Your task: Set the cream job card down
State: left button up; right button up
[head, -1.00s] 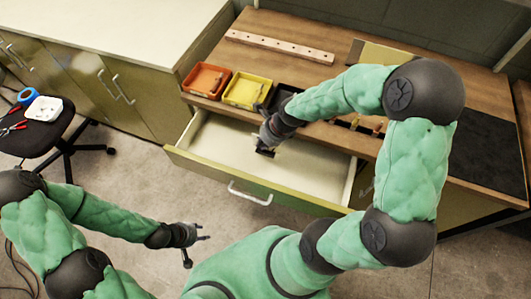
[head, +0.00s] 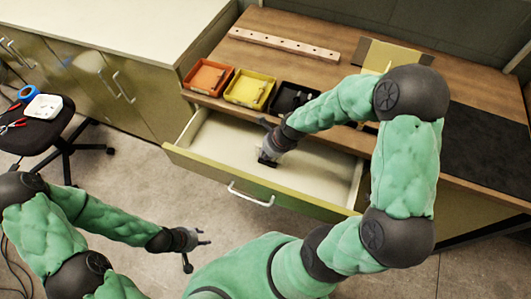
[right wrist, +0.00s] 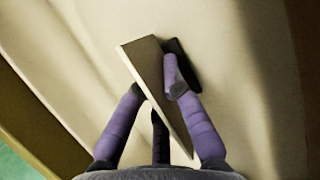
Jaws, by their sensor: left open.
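The cream job card (right wrist: 152,80) shows in the right wrist view as a thin, tilted slab between the fingers of my right gripper (right wrist: 155,92). The fingers press on it from both sides. In the head view my right gripper (head: 267,157) reaches down inside the open drawer (head: 325,170), low over its pale floor; the card is hard to make out there. Whether the card touches the drawer floor I cannot tell. My left gripper (head: 200,240) is open and empty, over the floor in front of the drawer.
Orange (head: 207,78), yellow (head: 250,90) and black (head: 296,98) trays stand along the bench's front edge above the drawer. A drilled strip (head: 284,45) lies behind them. A dark mat (head: 490,150) covers the bench's right. A stool (head: 45,135) with tools stands at left.

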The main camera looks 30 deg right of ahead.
jog(key=o, duration=0.3)
jog(key=p+v, duration=0.5)
jog(key=v, duration=0.7)
jog(key=shift+r, duration=0.15)
